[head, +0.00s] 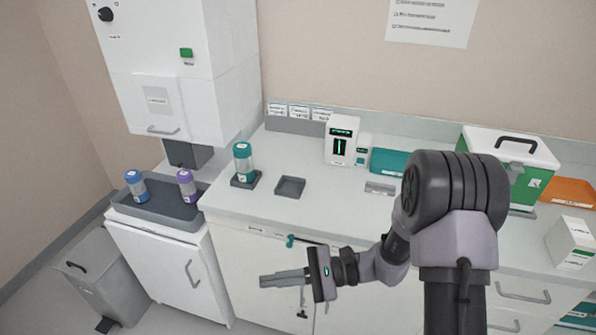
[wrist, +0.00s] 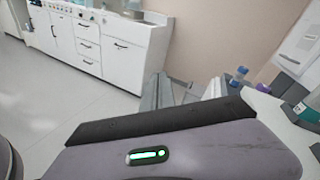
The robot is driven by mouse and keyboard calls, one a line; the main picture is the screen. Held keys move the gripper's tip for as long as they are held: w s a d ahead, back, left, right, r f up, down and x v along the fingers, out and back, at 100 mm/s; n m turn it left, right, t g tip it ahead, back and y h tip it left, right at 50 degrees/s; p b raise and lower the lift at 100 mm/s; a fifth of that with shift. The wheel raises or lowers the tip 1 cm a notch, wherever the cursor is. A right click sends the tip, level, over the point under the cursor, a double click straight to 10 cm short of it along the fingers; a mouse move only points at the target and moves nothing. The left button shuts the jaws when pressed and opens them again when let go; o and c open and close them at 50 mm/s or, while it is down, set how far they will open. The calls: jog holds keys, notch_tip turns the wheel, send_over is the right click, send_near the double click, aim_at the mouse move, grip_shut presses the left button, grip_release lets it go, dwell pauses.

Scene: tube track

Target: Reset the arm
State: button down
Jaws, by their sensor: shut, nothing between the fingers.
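My gripper (head: 266,281) is shut and empty. It hangs in front of the white counter's cabinet doors in the head view, below the worktop, with its fingers pointing left. In the wrist view its fingers (wrist: 172,92) reach away from the camera with nothing held between them. My arm bends down from the right side of the head view to this spot.
A teal-capped tube (head: 243,163) stands on a dark base on the counter, beside an empty square holder (head: 290,187). Blue-capped (head: 136,186) and purple-capped (head: 186,185) tubes stand in the grey tray (head: 158,217). A grey bin (head: 101,285) stands at lower left.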

jog(key=s+d+r+n+h, duration=0.55)
jog(key=s+r+h, duration=0.35)
jog(key=s, duration=0.2)
jog(key=s+d+r+n+t+h, duration=0.2)
jog(key=s+d+r+t+h, duration=0.1)
jog(key=d+r+t+h, duration=0.2)
jog(key=d+t, duration=0.2)
jog(key=d, duration=0.2)
jog(key=shift+s+d+r+h, duration=0.2)
jog(key=shift+d+r+h, duration=0.1)
jog(key=shift+r, duration=0.1)
jog(key=c, duration=2.1)
grip_release()
